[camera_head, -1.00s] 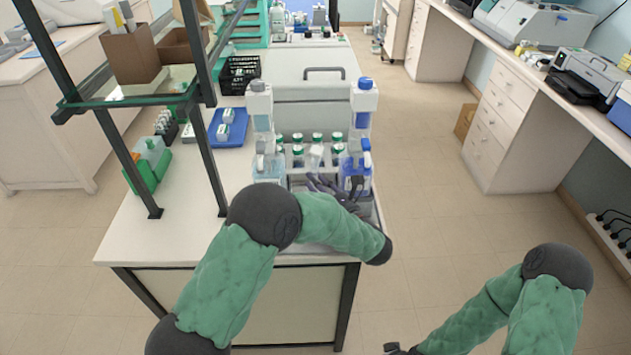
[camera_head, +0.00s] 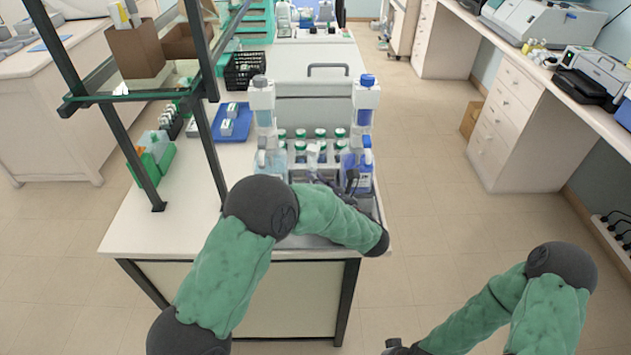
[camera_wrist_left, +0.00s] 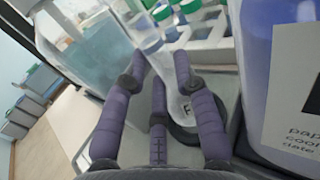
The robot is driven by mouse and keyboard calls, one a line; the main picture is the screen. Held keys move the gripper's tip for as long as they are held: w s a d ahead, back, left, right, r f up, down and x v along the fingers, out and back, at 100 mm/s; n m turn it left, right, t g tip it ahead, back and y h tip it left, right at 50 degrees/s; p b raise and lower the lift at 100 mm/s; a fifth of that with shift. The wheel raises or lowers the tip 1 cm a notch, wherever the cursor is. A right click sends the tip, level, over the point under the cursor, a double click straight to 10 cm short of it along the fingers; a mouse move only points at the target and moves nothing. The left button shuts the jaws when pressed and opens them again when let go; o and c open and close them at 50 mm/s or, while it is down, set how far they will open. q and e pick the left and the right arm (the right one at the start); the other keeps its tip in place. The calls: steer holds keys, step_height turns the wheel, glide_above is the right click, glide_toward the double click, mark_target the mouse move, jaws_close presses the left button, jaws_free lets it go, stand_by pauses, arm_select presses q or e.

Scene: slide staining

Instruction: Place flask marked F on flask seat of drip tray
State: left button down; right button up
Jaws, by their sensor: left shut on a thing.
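In the left wrist view, a clear narrow-necked flask marked F (camera_wrist_left: 184,100) stands between the purple fingers of my left gripper (camera_wrist_left: 166,88). The gripper is shut on it. The flask's base is at a dark round ring (camera_wrist_left: 184,132), which looks like a seat on the grey drip tray; I cannot tell whether it rests fully on it. In the head view, my left gripper (camera_head: 342,182) is over the drip tray (camera_head: 376,212), between the two tall bottles, and the flask is hard to make out. My right gripper (camera_head: 394,347) is at the bottom edge, mostly cut off.
A clear-blue bottle (camera_head: 270,162) stands left and a violet-blue bottle (camera_head: 357,170) right of the gripper, very close. Behind are several green-capped bottles (camera_head: 320,133) in a rack. A shelf frame (camera_head: 205,130) stands on the left; the bench front (camera_head: 165,215) is clear.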

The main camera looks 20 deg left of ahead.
arm_select(q)
steer(key=c, duration=1.3)
jaws_free()
steer(key=shift+o, duration=0.2)
steer(key=shift+r, duration=0.1)
steer(key=shift+d+r, duration=0.1)
steer(key=shift+r, duration=0.05)
steer(key=p+v, duration=0.3)
steer(key=v, duration=0.8)
steer(key=shift+s+d, duration=0.3)
